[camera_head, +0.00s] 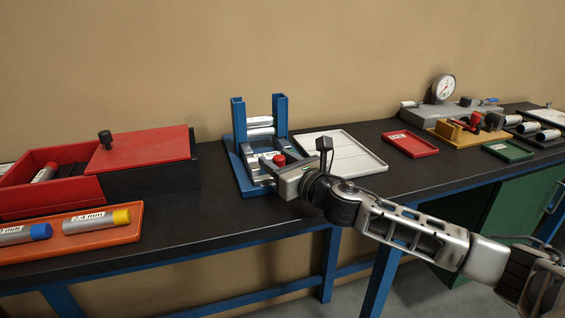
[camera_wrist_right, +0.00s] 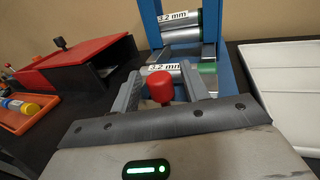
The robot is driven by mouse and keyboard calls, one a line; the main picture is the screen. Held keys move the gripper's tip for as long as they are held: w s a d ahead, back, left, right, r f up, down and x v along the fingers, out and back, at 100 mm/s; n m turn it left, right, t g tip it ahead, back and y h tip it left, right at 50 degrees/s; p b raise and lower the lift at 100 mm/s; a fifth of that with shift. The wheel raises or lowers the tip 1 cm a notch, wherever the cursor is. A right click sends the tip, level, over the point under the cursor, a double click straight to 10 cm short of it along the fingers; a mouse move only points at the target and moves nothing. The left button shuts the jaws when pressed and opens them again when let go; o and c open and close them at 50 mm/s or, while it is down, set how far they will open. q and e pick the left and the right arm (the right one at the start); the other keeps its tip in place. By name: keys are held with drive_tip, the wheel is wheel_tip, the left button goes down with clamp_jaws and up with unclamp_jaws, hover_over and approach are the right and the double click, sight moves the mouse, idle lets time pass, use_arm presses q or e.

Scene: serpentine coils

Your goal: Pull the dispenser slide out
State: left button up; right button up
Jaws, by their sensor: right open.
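The dispenser (camera_head: 280,115) is a blue frame with two uprights on the dark bench, also seen in the wrist view (camera_wrist_right: 222,50). Silver cylinders (camera_head: 259,122) are stacked between its uprights, and labels reading 3.2 mm show in the wrist view (camera_wrist_right: 182,34). A red knob (camera_head: 279,160) stands at the front of the dispenser's slide; it also shows in the wrist view (camera_wrist_right: 160,86). My right gripper (camera_head: 264,165) is open, its two grey fingers (camera_wrist_right: 162,80) on either side of the knob. I cannot tell whether they touch it. The slide is mostly hidden by my gripper. My left gripper is out of view.
A red box with a sliding lid (camera_head: 140,147) and an orange tray (camera_head: 100,246) with capped tubes stand left. A white tray (camera_head: 345,142) lies close to the dispenser's right. A red tray (camera_head: 411,144), a yellow fixture (camera_head: 455,137) and a gauge unit (camera_head: 440,112) are farther right.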

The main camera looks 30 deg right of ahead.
drive_tip(key=s+d+b, duration=0.1)
drive_tip(key=s+d, duration=0.1)
drive_tip(key=s, duration=1.3)
drive_tip(key=shift+s+d+b, duration=0.25)
drive_tip(key=shift+s+b, duration=0.1)
